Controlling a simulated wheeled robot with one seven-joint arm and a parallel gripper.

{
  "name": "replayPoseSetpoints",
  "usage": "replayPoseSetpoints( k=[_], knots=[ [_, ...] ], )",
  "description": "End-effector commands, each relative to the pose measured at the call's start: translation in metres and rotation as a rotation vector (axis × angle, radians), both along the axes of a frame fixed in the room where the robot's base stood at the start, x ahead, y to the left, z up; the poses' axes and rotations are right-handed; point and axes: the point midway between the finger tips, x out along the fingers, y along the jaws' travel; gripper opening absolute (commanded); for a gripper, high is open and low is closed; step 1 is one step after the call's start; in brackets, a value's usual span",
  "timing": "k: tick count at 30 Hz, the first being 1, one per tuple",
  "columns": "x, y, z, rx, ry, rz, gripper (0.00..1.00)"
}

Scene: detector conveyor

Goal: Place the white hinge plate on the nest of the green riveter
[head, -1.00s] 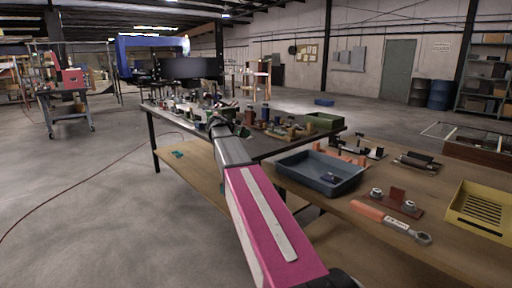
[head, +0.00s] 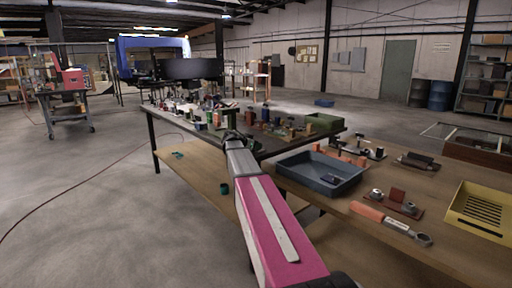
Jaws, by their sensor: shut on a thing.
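My gripper (head: 231,137), small and dark at the far end of my arm, is over the near edge of the dark table (head: 272,145). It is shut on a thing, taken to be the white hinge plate. The plate's outline cannot be made out from here, as my wrist and the distance hide it. Green upright shapes stand on the dark table just beyond my gripper. One of them (head: 229,117) may be the green riveter, but its nest cannot be made out.
Many small fixtures crowd the dark table, with a green bin (head: 323,122) at its right end. On the wooden bench at right are a blue-grey tray (head: 335,187), an orange-handled wrench (head: 393,225) and a yellow slotted tray (head: 455,216). The floor at left is open.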

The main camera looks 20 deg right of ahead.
Motion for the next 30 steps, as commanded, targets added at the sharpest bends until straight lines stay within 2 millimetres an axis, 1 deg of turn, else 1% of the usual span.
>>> replayPoseSetpoints(
  k=[6, 7, 8, 9, 20, 23, 30],
  knots=[
    [0.0, 0.0, -0.003, 0.0, 0.001, 0.0, 0.0],
    [0.0, 0.0, -0.002, 0.0, 0.001, 0.0, 0.35],
    [0.0, 0.0, -0.002, 0.0, 0.0, 0.0, 0.45],
    [0.0, 0.0, -0.002, 0.0, 0.001, 0.0, 0.51],
    [0.0, 0.0, -0.004, 0.001, 0.001, 0.0, 0.51],
    [-0.005, 0.011, 0.001, 0.0, 0.001, 0.001, 0.51],
    [-0.017, 0.05, 0.022, 0.0, 0.0, 0.003, 0.51]
  ],
)
